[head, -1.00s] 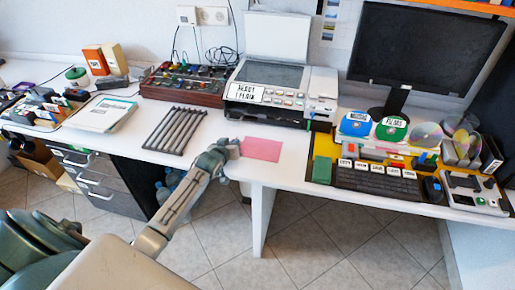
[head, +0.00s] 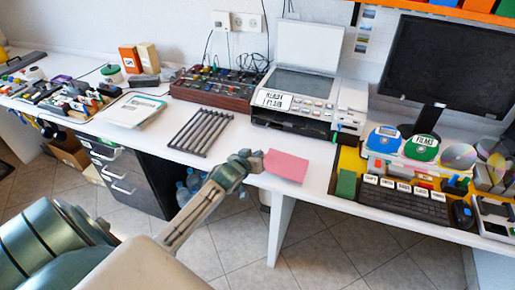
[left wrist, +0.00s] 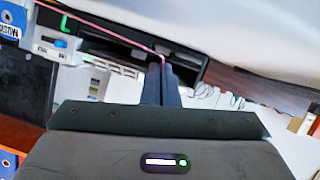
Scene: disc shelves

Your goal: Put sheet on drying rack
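The pink sheet (head: 288,166) is near the front edge of the white desk, just right of my left gripper (head: 256,161). My left gripper is shut on its left edge. In the left wrist view the closed fingers (left wrist: 161,80) meet the sheet, which shows edge-on as a thin pink line (left wrist: 110,33). Whether the sheet is fully clear of the desk is hard to tell. The drying rack (head: 201,132), a row of dark parallel bars, lies empty on the desk to the left of the gripper. My right gripper is not in view.
Behind are a printer with raised lid (head: 291,97) and a knobbed control box (head: 213,86). A keyboard (head: 406,199) and a green block (head: 346,184) stand to the right. A white booklet (head: 134,110) lies left of the rack. Bare desk separates rack and sheet.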

